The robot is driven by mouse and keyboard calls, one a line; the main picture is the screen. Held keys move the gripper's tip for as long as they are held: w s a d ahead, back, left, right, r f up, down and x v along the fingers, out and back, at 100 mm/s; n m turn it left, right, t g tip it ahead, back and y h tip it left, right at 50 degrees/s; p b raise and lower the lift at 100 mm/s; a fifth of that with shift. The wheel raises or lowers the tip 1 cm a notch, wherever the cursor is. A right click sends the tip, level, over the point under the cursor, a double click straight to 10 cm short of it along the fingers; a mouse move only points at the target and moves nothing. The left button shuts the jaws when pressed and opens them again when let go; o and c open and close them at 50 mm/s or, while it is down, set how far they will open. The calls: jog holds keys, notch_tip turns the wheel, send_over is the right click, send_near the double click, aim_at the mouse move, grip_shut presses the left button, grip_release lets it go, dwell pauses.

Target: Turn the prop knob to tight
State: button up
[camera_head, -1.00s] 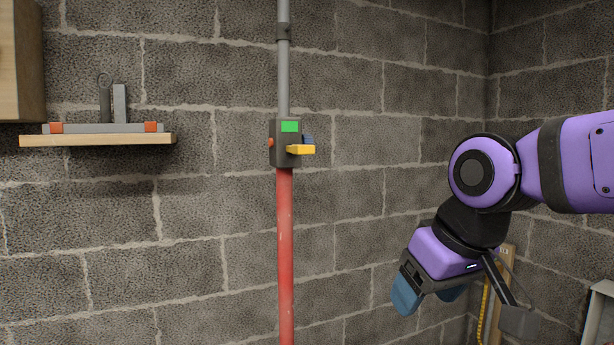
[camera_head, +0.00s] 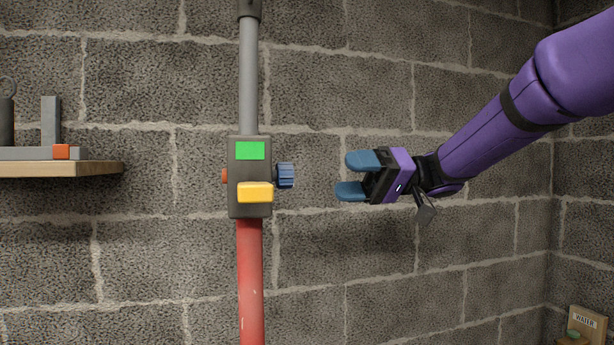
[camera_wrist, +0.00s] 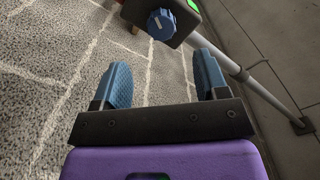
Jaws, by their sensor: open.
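The prop is a vertical pole with a grey upper tube (camera_head: 248,75), a red lower tube (camera_head: 250,285) and a dark housing (camera_head: 236,170) between them. A blue ribbed knob (camera_head: 285,175) sticks out of the housing's right side. A white mark shows on the knob's face in the wrist view (camera_wrist: 161,24); I cannot tell which setting it marks. My gripper (camera_head: 352,175) is open and empty, to the right of the knob at about its height, with its blue fingers pointing left at it. A gap separates them. In the wrist view the knob lies beyond the fingertips, between their lines.
The housing carries a green patch (camera_head: 250,151), a yellow lever (camera_head: 255,192) in front and an orange button (camera_head: 224,176) on the left. A wooden shelf (camera_head: 75,169) with grey items is at left. A box labelled WATER (camera_head: 588,322) sits lower right.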

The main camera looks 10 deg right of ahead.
aim_at(290, 177)
jog(key=a, duration=1)
jog(key=shift+w+a+r, duration=0.1)
jog(key=shift+w+a, duration=0.05)
jog(key=shift+a, duration=0.15)
jog(key=c, duration=0.9)
